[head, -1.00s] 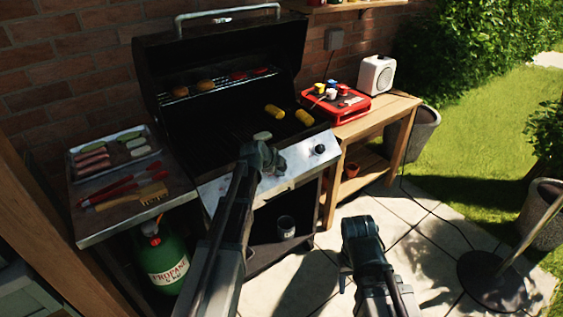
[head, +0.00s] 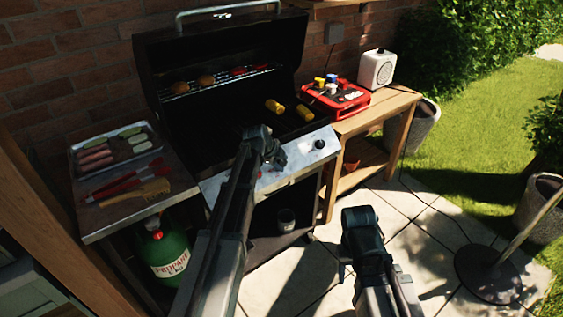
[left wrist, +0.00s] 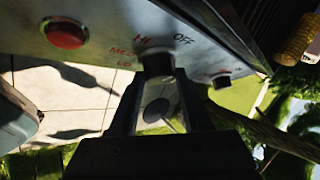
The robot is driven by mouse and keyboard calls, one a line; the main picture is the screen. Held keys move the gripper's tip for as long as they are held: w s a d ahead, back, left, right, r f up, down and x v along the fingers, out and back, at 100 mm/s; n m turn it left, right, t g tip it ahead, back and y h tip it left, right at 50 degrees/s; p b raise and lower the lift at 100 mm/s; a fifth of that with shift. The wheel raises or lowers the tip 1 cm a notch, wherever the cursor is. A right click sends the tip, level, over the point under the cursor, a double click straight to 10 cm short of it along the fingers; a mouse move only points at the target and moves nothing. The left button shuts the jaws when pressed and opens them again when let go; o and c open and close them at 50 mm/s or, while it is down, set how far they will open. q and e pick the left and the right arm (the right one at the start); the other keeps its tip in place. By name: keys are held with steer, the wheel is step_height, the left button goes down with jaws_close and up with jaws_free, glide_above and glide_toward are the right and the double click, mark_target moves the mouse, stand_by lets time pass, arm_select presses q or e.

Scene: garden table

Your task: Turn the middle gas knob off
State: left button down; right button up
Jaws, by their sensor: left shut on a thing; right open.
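The grill's control panel (head: 300,155) is a tilted silver strip along its front. My left gripper (head: 277,160) is at this panel; in the left wrist view its two fingers (left wrist: 160,105) are shut on a black knob (left wrist: 157,65), one on each side. "HI", "OFF", "MED" and "LO" are printed around the knob; its pointer is hidden. Another black knob (head: 320,145) sits further right on the panel. A red button (left wrist: 65,34) is on the panel to the left in the wrist view. My right gripper (head: 345,268) is open and empty, low over the paving.
The grill lid (head: 150,65) is up, with food on the racks. A side shelf on the left holds a tray (head: 73,165) and tongs (head: 115,185); a propane tank (head: 168,258) stands below. A wooden table (head: 395,105) on the right holds a red case (head: 350,108).

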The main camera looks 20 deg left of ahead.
arm_select(q)
steer(key=shift+c, duration=1.8)
jaws_free()
steer(key=shift+a, duration=0.2)
steer(key=shift+s+r+p, duration=0.35)
steer(key=shift+r+p, duration=0.25)
steer(key=shift+p, duration=0.05)
steer(key=p+v, duration=1)
steer(key=v, duration=0.2)
steer(key=shift+s+a+r, duration=0.1)
